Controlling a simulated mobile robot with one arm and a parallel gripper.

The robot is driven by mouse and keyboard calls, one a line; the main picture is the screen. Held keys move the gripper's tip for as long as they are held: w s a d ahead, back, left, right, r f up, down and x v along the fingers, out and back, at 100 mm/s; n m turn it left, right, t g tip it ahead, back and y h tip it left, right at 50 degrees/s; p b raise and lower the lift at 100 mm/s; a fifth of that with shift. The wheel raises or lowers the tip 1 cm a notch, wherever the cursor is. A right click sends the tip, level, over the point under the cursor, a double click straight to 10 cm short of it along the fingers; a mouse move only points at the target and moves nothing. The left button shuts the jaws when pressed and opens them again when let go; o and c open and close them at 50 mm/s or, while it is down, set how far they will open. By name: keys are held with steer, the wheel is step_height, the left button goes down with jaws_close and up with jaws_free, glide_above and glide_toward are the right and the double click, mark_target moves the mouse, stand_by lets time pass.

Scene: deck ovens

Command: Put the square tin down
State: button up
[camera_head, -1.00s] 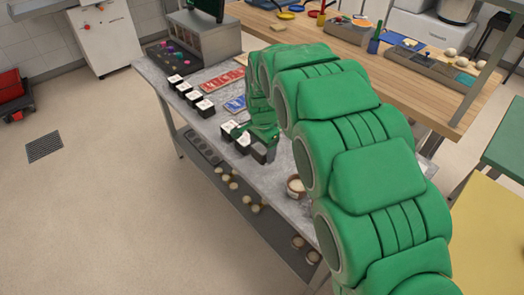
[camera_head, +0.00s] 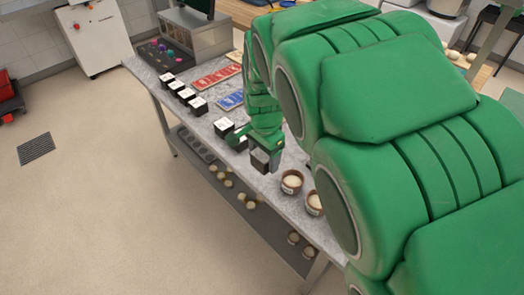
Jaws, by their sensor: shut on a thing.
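My gripper (camera_head: 261,148), at the end of my green arm, is shut on a dark square tin (camera_head: 260,162) at the front edge of the grey table (camera_head: 275,207). The tin hangs below the jaws and looks upright. I cannot tell whether its base touches the table. Two similar tins with white contents, one dark tin (camera_head: 223,127) and one partly hidden behind the gripper (camera_head: 238,142), stand just to its left. My arm hides the table's right back part.
Several more dark tins (camera_head: 186,95) stand in a row farther left. Two brown bowls (camera_head: 291,182) (camera_head: 314,204) stand right of the held tin. Red (camera_head: 217,77) and blue (camera_head: 230,100) panels lie behind. A lower shelf (camera_head: 250,208) holds several round pale items.

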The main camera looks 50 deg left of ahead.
steer(key=shift+s+d+r, duration=0.3)
steer(key=shift+d, duration=0.25)
